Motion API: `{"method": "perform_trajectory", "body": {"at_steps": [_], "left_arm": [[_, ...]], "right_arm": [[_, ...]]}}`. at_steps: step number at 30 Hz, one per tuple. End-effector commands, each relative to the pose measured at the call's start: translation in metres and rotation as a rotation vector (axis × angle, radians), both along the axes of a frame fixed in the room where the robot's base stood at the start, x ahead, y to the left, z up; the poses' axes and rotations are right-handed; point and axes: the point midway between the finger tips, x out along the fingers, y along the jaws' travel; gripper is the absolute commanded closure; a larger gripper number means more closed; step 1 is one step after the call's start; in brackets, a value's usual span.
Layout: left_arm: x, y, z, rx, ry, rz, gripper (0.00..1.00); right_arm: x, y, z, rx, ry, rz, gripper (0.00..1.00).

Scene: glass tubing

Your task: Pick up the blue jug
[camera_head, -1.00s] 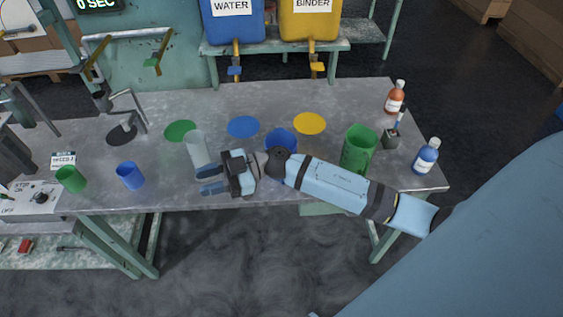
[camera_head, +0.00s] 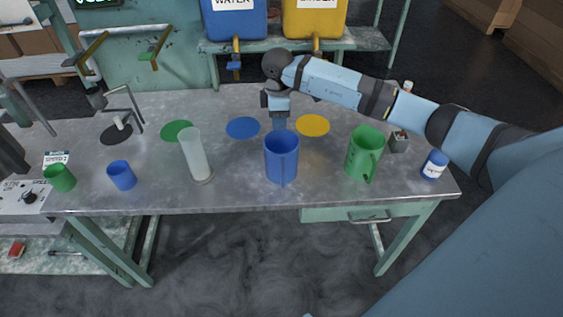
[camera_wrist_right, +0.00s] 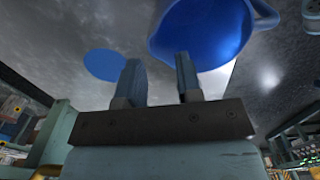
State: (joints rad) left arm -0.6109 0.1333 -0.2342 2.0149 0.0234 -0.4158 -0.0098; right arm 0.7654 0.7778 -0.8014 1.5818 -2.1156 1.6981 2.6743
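The blue jug (camera_head: 282,160) stands upright near the front middle of the metal table (camera_head: 235,190). My right gripper (camera_head: 279,123) points down just behind its rim. In the right wrist view the jug (camera_wrist_right: 205,35) fills the top middle, with its handle at upper right. There my right gripper's two fingers (camera_wrist_right: 160,80) are spread apart, the right one overlapping the jug in the picture. I cannot tell whether they touch it. My left gripper is not in view.
A clear cylinder (camera_head: 195,155) stands left of the jug and a green jug (camera_head: 362,155) right of it. Blue (camera_head: 243,127), yellow (camera_head: 313,125) and green (camera_head: 177,131) discs lie behind. A small blue cup (camera_head: 121,175) and green cup (camera_head: 60,178) stand at left.

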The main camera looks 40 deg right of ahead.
Motion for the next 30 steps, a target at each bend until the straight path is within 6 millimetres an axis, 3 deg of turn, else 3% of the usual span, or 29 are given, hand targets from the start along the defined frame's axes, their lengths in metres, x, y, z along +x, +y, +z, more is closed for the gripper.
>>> {"method": "perform_trajectory", "body": {"at_steps": [3, 11, 18, 27, 28, 30], "left_arm": [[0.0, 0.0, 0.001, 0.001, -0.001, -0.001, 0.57], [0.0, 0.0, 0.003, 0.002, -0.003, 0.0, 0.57], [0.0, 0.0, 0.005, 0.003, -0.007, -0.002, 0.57], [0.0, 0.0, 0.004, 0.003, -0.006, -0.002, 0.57], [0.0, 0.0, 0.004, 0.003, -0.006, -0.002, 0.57], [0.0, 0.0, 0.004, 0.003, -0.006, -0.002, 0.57]], "right_arm": [[0.0, 0.001, -0.018, 0.002, 0.001, 0.002, 0.67], [-0.002, -0.001, -0.038, 0.003, 0.001, 0.002, 0.67], [-0.004, -0.002, -0.072, 0.003, -0.001, 0.002, 0.67], [-0.004, -0.002, -0.079, 0.003, -0.002, 0.003, 0.67], [-0.004, -0.002, -0.079, 0.003, -0.002, 0.003, 0.7], [-0.004, -0.002, -0.079, 0.003, -0.002, 0.002, 0.86]]}}
